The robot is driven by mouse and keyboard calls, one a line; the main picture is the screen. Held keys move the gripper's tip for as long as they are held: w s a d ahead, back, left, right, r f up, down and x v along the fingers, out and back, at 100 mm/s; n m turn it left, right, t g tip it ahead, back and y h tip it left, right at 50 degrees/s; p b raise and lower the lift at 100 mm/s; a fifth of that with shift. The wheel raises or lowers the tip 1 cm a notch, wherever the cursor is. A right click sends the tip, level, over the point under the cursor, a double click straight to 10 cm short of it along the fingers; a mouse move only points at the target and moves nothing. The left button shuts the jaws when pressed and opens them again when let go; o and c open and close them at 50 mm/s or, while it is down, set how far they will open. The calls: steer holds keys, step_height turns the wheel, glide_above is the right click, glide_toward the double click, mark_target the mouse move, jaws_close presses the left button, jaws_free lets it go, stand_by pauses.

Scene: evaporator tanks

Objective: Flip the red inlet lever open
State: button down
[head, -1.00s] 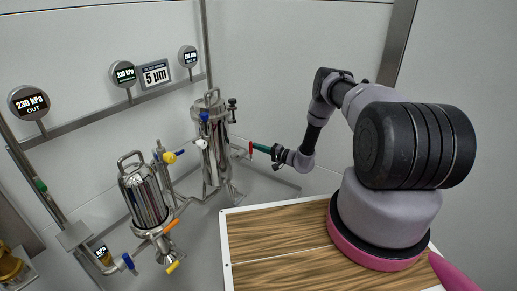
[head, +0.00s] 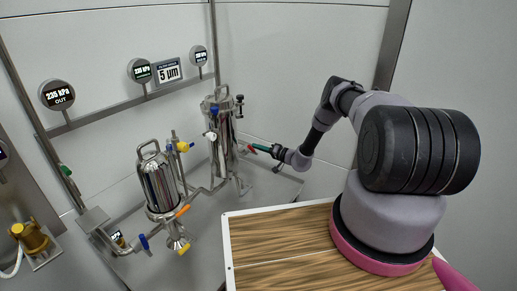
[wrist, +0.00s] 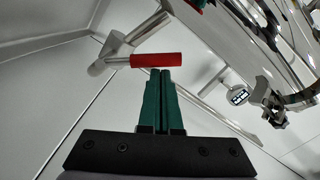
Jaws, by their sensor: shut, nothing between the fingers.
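The red inlet lever (wrist: 157,60) lies across the tips of my gripper (wrist: 161,72) in the wrist view, with its metal valve body (wrist: 118,48) to the left. My gripper's green fingers are shut together with nothing between them. The fingertips are right at the lever's lower edge; I cannot tell whether they touch it. In the head view, the lever (head: 252,149) is a small red spot just left of my gripper (head: 262,148), beside the rear tank (head: 222,145).
A second steel tank (head: 158,183) stands nearer, with an orange handle (head: 183,211) and a yellow handle (head: 184,249) low on it. Round gauges, one reading OUT (head: 57,95), hang on a wall rail. A wooden-topped surface (head: 275,243) lies in front.

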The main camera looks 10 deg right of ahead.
steer(key=s+a+f, duration=0.3)
steer(key=f, duration=0.1)
steer(key=shift+f, duration=0.4)
stand_by(0.4)
steer(key=shift+s+f, duration=0.1)
stand_by(0.4)
